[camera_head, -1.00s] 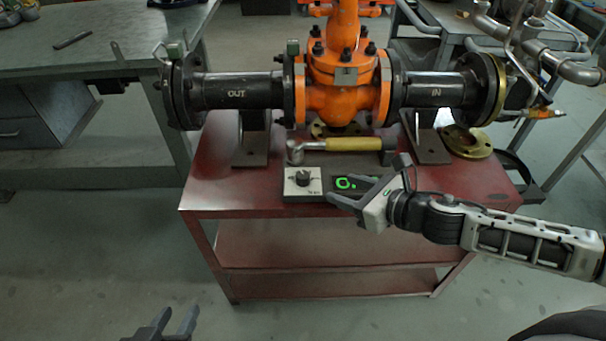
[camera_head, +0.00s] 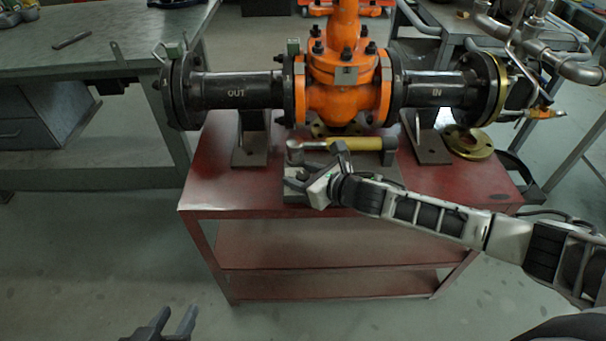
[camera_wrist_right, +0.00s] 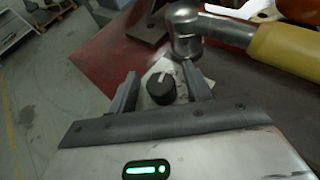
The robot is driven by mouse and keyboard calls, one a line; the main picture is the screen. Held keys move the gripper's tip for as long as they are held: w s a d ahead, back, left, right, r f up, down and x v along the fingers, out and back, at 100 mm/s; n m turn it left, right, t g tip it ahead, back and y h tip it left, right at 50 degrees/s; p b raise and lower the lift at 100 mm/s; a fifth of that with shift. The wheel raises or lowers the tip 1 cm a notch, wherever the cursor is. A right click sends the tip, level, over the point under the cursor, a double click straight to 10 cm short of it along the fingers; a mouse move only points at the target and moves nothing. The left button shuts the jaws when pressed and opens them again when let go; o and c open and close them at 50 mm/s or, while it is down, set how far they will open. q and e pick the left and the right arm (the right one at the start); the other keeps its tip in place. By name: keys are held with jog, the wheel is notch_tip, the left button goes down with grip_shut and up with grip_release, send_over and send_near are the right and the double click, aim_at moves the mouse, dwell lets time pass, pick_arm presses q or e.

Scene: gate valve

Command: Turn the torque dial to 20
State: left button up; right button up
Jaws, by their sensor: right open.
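The black dial knob (camera_wrist_right: 161,88) with a white pointer mark sits on a pale plate. In the right wrist view it lies between the two fingers of my open right gripper (camera_wrist_right: 160,74); I cannot tell whether they touch it. In the head view my right gripper (camera_head: 310,166) is over the dial box on the red cart (camera_head: 230,190) and covers most of it. My left gripper (camera_head: 176,320) is open and empty at the bottom edge, away from the cart.
A wrench with a yellow handle (camera_head: 355,144) and metal head lies just behind the dial. The orange valve (camera_head: 340,85) with black pipes marked OUT and IN stands at the cart's back. A brass flange (camera_head: 467,142) lies at right. The cart's left front is clear.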

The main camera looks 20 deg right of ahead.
jog(key=c, duration=1)
